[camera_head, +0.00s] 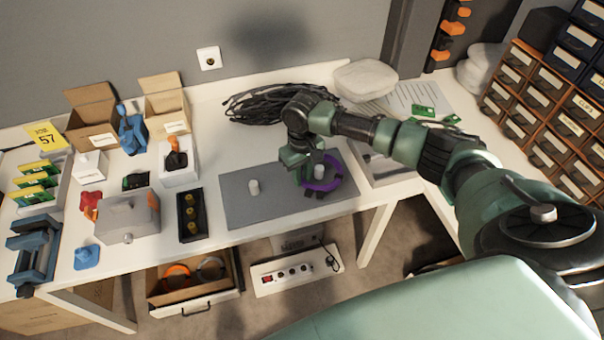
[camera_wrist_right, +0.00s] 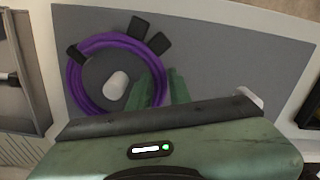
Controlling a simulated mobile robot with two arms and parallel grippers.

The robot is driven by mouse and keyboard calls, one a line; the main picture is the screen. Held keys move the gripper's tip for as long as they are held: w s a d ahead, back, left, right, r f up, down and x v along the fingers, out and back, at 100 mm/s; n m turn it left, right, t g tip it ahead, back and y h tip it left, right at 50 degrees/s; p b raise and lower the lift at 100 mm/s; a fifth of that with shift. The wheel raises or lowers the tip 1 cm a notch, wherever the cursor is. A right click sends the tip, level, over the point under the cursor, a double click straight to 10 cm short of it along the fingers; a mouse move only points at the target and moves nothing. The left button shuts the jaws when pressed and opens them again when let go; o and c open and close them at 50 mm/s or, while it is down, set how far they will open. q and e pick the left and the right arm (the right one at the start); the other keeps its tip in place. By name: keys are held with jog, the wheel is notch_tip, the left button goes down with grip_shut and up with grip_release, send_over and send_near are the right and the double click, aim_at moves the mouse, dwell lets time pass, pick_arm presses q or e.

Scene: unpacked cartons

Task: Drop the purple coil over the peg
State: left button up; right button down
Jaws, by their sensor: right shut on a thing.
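The purple coil (camera_head: 334,186) is a ring with black ties over the right part of the grey mat (camera_head: 236,211). My right gripper (camera_head: 304,179) is shut on one side of it; the coil also shows in the right wrist view (camera_wrist_right: 76,82), with the green fingers (camera_wrist_right: 160,90) at its edge. A white peg (camera_head: 319,171) shows inside the coil's opening, also in the right wrist view (camera_wrist_right: 116,85). I cannot tell whether the coil rests on the mat or hangs above it. A second white peg (camera_head: 254,187) stands bare to the left. My left gripper is not in view.
A pile of black cables (camera_head: 262,105) lies behind the mat. A black tray (camera_head: 192,215) and a grey metal box (camera_head: 127,214) stand to its left. A grey tray (camera_head: 378,172) is close on its right. The mat's left part is clear around the second peg.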

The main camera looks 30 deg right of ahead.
jog(key=shift+f, duration=0.5)
jog(key=c, duration=1.2)
grip_release()
jog(key=shift+r+b, duration=0.4)
jog(key=shift+r, duration=3.5)
